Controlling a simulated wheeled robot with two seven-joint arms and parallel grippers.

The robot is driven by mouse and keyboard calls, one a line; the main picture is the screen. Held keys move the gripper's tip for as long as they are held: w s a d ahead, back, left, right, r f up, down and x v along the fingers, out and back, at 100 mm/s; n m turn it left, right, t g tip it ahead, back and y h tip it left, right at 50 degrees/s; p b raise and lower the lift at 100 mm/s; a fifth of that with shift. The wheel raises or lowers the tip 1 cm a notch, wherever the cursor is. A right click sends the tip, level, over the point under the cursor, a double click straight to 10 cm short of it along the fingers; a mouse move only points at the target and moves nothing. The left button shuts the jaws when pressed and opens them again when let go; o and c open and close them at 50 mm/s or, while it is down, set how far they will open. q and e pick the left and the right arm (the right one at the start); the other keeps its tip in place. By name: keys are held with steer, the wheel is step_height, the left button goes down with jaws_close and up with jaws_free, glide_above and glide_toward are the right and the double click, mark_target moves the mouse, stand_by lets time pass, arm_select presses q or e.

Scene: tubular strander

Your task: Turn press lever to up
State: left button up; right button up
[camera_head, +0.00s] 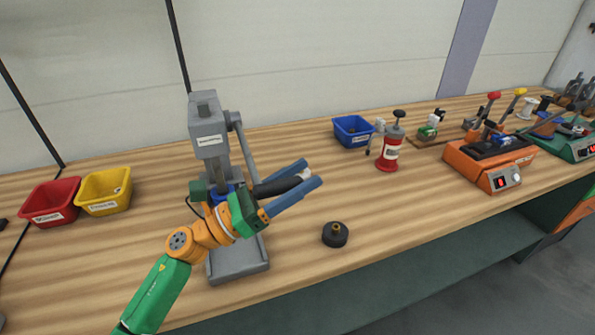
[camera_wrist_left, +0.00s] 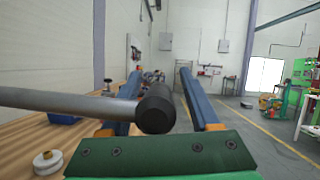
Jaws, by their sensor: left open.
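The grey press (camera_head: 208,140) stands upright on the bench, with a grey base plate in front. Its grey lever rod (camera_head: 243,145) slopes down from the upper right of the press head to a black handle (camera_head: 277,186). My left gripper (camera_head: 310,172) is open, with its blue fingers on either side of the black handle. In the left wrist view, the rod (camera_wrist_left: 65,101) comes in from the left and its black end (camera_wrist_left: 156,108) lies between the open fingers (camera_wrist_left: 160,76). I cannot tell whether they touch it. My right gripper is out of view.
A black round part (camera_head: 335,235) sits right of the press base. Red (camera_head: 50,203) and yellow (camera_head: 104,191) bins stand left, a blue bin (camera_head: 353,131) behind right. A red bottle-like device (camera_head: 390,150) and an orange machine (camera_head: 490,163) stand farther right.

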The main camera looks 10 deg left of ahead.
arm_select(q)
jaws_close()
stand_by(1.4)
